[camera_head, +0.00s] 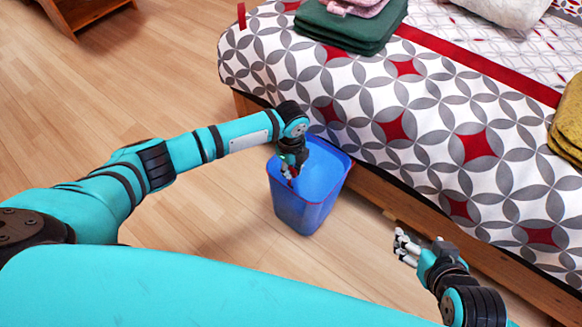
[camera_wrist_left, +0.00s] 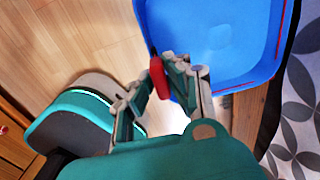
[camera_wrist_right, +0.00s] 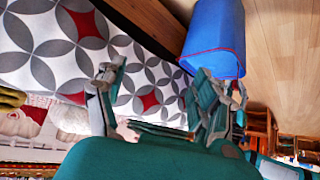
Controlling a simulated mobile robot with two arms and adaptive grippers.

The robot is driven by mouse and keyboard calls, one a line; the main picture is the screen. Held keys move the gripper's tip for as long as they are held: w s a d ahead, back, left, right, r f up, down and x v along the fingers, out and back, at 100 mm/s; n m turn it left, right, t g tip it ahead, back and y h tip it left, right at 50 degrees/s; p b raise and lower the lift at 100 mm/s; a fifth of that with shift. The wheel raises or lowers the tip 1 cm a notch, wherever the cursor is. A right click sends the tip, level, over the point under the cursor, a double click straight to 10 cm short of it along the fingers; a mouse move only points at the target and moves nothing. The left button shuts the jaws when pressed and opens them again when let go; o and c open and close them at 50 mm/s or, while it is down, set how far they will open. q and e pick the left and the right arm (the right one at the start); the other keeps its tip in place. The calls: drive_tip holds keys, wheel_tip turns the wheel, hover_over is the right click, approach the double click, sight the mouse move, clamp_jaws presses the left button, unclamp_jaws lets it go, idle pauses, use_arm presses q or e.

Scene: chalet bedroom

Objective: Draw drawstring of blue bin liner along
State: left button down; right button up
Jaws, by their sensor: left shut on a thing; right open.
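A blue bin (camera_head: 298,212) with a blue liner stands upright on the wooden floor beside the bed. A thin red drawstring runs along its rim; it also shows on the bin in the right wrist view (camera_wrist_right: 215,35). My left gripper (camera_head: 289,174) is at the bin's near left rim, shut on a red piece of the drawstring (camera_wrist_left: 158,78). In the left wrist view the open bin (camera_wrist_left: 215,35) lies just beyond the fingers. My right gripper (camera_head: 405,245) is open and empty, to the right of the bin and apart from it, near the bed's lower edge.
The bed (camera_head: 440,125), with a patterned cover and wooden frame, stands close behind and right of the bin. Folded green cloths (camera_head: 350,30) and a yellow cloth (camera_head: 570,125) lie on it. Wooden furniture (camera_head: 85,12) stands at upper left. Floor left of the bin is clear.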

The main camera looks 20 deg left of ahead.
sight(291, 169)
use_arm(q)
drive_tip(key=shift+r, duration=0.1)
use_arm(e)
drive_tip(key=shift+s+d+f, duration=0.2)
drive_tip(key=shift+s+f, duration=0.15)
drive_tip(key=shift+s, duration=0.2)
use_arm(q)
drive_tip(key=c, duration=1.3)
unclamp_jaws()
drive_tip(key=shift+r, duration=0.1)
wheel_tip(291, 169, up, 12)
drive_tip(key=shift+f, duration=0.1)
